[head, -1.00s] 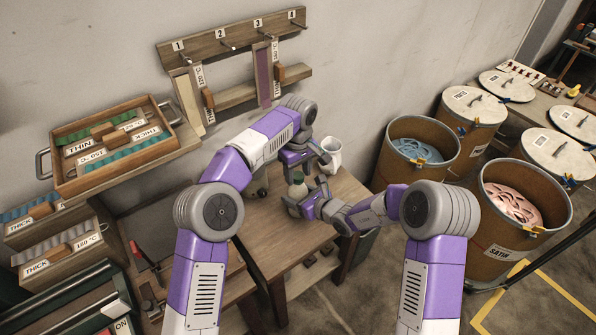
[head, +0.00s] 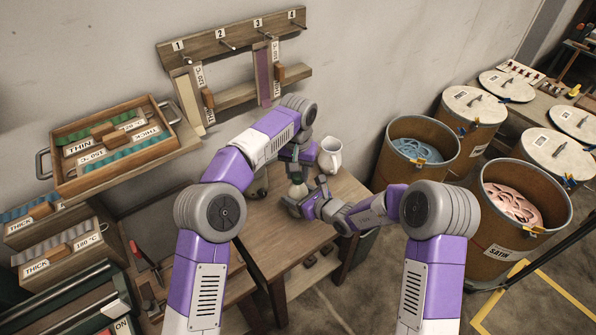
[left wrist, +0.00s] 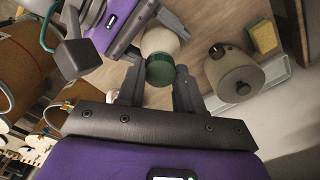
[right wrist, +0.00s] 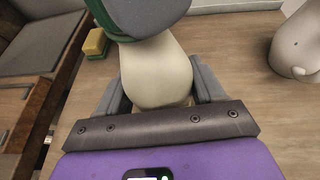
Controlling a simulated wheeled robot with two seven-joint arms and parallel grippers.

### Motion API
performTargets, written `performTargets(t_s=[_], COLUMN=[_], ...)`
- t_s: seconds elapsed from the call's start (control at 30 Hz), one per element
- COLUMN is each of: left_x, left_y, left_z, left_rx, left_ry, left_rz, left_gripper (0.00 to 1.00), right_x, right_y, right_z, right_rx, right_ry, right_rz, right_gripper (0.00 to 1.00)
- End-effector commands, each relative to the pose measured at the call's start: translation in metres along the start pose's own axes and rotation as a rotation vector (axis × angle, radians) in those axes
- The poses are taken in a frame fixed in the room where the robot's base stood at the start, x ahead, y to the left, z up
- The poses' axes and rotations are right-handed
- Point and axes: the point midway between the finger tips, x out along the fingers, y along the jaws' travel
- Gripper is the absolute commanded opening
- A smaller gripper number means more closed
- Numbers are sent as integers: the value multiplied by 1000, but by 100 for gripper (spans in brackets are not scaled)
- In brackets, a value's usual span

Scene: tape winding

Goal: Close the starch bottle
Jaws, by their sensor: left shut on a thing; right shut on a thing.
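The starch bottle has a cream, rounded body (right wrist: 157,70) and a green cap (left wrist: 160,70). It stands upright at the small wooden table (head: 345,195). My right gripper (head: 293,205) is shut around the lower part of the body; its fingers flank the bottle in the right wrist view (right wrist: 160,95). My left gripper (left wrist: 157,92) comes from above and is shut on the green cap, a finger on each side. The cap sits at the top of the bottle; how tight it is cannot be told. The left gripper hides much of it in the head view.
A white pitcher (head: 330,154) stands close beside my left gripper. A wall rack (head: 235,45) is behind; drums (head: 390,165) stand to the right.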

Motion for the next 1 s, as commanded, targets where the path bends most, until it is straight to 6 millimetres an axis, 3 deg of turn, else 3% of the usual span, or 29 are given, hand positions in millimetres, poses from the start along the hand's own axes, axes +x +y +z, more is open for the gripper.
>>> performTargets(t_s=[0.5,0.67,0.7,0.87,1.0], left_x=[1,1,1,1,1], left_y=[0,0,0,0,0], left_z=[0,0,0,0,0], left_rx=[920,942,941,940,940], left_ry=[-1,-1,-1,-1,-1], left_rz=[0,0,0,0,0], left_gripper=[0,0,39,63,65], right_x=[0,0,0,0,0], right_y=[0,0,0,0,0], right_z=[0,0,0,0,0], right_rx=[0,0,0,0,0], right_ry=[0,0,0,0,0], right_rz=[-1,-1,-1,-1,-1], right_gripper=[0,0,0,0,0])
